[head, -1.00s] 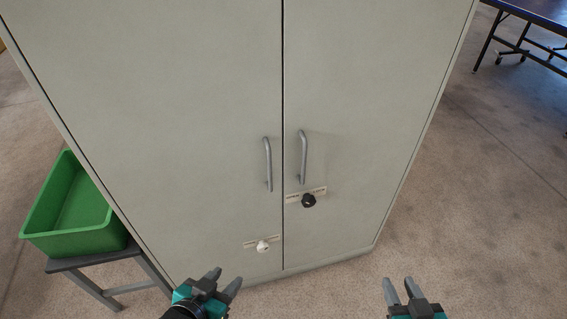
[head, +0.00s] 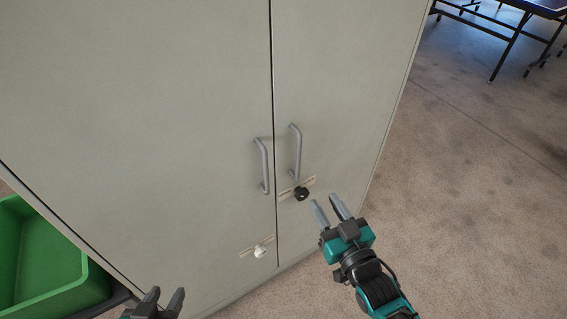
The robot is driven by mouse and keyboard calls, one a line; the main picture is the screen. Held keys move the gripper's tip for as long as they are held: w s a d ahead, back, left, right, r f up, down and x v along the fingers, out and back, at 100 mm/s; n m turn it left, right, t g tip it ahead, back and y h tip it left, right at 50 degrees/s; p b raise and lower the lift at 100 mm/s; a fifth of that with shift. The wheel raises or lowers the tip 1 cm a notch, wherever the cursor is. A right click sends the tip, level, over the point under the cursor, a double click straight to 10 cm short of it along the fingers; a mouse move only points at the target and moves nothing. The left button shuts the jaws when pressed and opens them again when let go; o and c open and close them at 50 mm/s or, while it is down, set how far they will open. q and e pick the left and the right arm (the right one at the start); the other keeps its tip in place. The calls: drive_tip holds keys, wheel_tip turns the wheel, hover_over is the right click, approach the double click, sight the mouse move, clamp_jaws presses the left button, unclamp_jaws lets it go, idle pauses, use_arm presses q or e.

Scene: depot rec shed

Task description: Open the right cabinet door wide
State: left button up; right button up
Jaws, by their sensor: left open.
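The grey two-door cabinet stands in front of me with both doors shut. The right cabinet door (head: 345,75) has a vertical bar handle (head: 296,150) near the centre seam and a black knob (head: 301,194) on a small label plate below it. The left door (head: 130,120) has a matching handle (head: 262,165) and a white knob (head: 259,251). My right gripper (head: 328,207) is open and empty, just right of and slightly below the black knob, apart from the handle. My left gripper (head: 166,297) is open and empty at the bottom edge, low before the left door.
A green bin (head: 45,265) sits on a low stand at the left, beside the cabinet. A dark-framed table (head: 510,30) stands far off at the top right. The concrete floor right of the cabinet is clear.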

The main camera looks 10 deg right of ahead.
sight(299, 160)
drive_tip(key=w, duration=0.4)
drive_tip(key=w+a+b, duration=0.1)
drive_tip(key=w, duration=0.3)
drive_tip(key=w+a, duration=0.1)
drive_tip(key=w, duration=0.3)
drive_tip(key=shift+w+b, duration=0.3)
drive_tip(key=shift+w, duration=0.1)
clamp_jaws()
